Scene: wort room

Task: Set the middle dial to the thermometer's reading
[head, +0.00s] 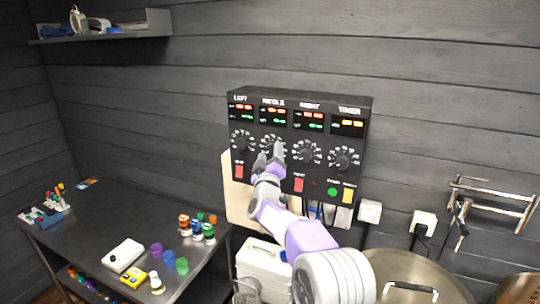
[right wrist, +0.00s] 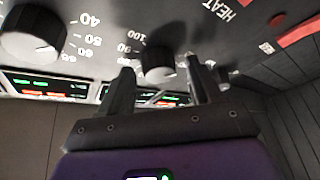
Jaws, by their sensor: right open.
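The black control panel (head: 297,178) on the wall has dials under headings for left, middle, right and timer. The middle dial is largely hidden by my right gripper (head: 270,155) in the head view. In the right wrist view, a dark round dial (right wrist: 159,66), apparently the middle one, sits between the two fingertips of my open right gripper (right wrist: 163,82). I cannot tell whether the fingers touch it. Its pointer is not clear. The lit displays (head: 272,115) are too small to read. I cannot pick out a thermometer for certain. My left gripper is not in view.
The right dial (head: 306,151) is close beside the gripper. A dark table (head: 96,222) at left holds cups, a white box (head: 124,255) and a yellow device (head: 133,278). A large pot (head: 415,268) stands below right. A wall shelf (head: 105,32) is at upper left.

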